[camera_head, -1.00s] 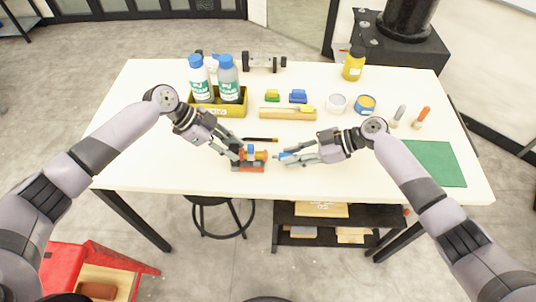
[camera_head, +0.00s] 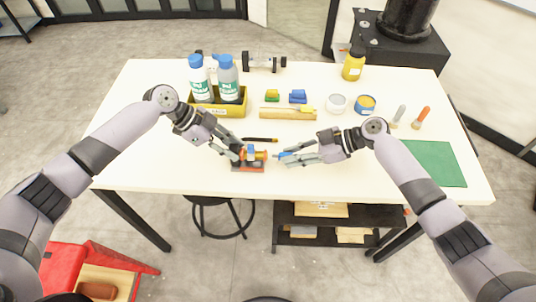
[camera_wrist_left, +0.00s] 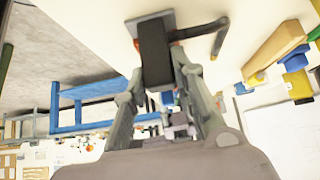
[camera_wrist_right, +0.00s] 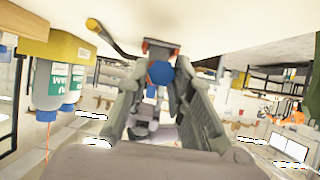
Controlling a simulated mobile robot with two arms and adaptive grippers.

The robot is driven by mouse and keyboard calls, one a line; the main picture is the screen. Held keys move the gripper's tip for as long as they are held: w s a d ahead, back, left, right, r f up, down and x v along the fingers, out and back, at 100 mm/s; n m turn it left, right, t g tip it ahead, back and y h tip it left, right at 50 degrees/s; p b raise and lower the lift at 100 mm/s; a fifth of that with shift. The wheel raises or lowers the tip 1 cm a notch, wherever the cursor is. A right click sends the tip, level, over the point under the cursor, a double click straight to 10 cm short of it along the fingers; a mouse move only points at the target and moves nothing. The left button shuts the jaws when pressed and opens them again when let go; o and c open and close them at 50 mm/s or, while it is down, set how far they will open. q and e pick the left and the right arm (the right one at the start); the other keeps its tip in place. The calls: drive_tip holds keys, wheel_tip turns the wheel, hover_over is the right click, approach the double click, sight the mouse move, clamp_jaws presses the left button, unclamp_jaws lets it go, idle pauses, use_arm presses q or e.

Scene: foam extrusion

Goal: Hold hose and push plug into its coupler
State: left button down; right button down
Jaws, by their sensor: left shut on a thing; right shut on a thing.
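A small red and dark fixture (camera_head: 248,168) with orange and blue parts sits near the table's front edge. My left gripper (camera_head: 236,153) is shut at its left side, on what looks like the hose. In the left wrist view a dark block (camera_wrist_left: 155,55) stands between or just beyond the fingers; the exact contact is hidden. My right gripper (camera_head: 284,157) is shut on the blue plug (camera_wrist_right: 160,73), right of the fixture. The plug points left toward the fixture's orange coupler (camera_head: 264,154). In the head view a small gap seems to show between them.
A black, yellow-tipped curved piece (camera_wrist_right: 108,38) lies behind the fixture. A green mat (camera_head: 435,163) lies right. Table around the right gripper is clear.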

sight(283, 154)
drive_tip(key=shift+a, duration=1.55)
idle(0.5)
drive_tip(key=c, duration=1.3)
unclamp_jaws()
drive_tip(key=shift+c, duration=0.2)
drive_tip(key=v, duration=1.2)
use_arm(q)
drive_tip(key=c, duration=1.2)
unclamp_jaws()
drive_tip(key=shift+c, duration=0.2)
